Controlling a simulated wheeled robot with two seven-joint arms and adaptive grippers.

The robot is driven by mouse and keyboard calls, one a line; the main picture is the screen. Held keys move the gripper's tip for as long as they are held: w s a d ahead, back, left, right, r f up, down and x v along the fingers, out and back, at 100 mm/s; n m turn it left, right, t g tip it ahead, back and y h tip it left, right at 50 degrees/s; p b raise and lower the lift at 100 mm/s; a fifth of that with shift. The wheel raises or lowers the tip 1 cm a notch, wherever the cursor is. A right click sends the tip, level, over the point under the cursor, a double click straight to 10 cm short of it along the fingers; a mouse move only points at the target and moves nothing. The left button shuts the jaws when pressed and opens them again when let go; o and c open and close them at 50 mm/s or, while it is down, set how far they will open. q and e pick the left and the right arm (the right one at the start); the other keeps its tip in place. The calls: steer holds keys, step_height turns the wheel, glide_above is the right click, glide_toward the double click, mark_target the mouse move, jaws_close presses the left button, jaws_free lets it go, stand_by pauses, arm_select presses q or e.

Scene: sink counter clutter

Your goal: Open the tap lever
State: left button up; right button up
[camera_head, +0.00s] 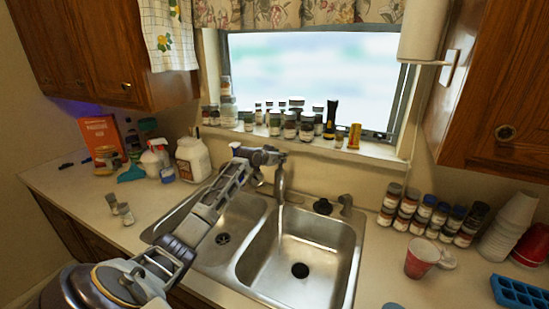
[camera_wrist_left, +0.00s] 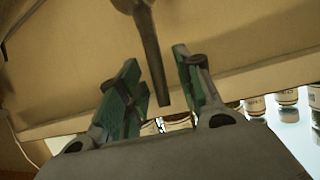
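The tap (camera_head: 281,184) stands behind the double sink, its slim metal spout above the right basin. My left gripper (camera_head: 266,158) reaches across the left basin and is at the top of the tap, hiding part of it. In the left wrist view, a dark tapered metal rod, which looks like the tap lever (camera_wrist_left: 149,45), comes down from the top edge and its tip lies between the two green-padded fingers of the left gripper (camera_wrist_left: 157,62). The fingers are apart, with gaps on both sides of the rod. My right gripper is not in view.
Jars and bottles line the window sill (camera_head: 340,149) behind the tap. A white jug (camera_head: 193,160) and spray bottles stand left of the sink. Spice jars (camera_head: 428,214), a red cup (camera_head: 421,258) and a blue tray (camera_head: 520,292) are right. Both basins look empty.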

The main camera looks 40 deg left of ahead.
arm_select(q)
steer(key=shift+s, duration=0.1)
steer(key=v, duration=1.1)
steer(key=shift+s+r, duration=0.15)
steer(key=shift+s, duration=0.15)
stand_by(0.4)
stand_by(0.6)
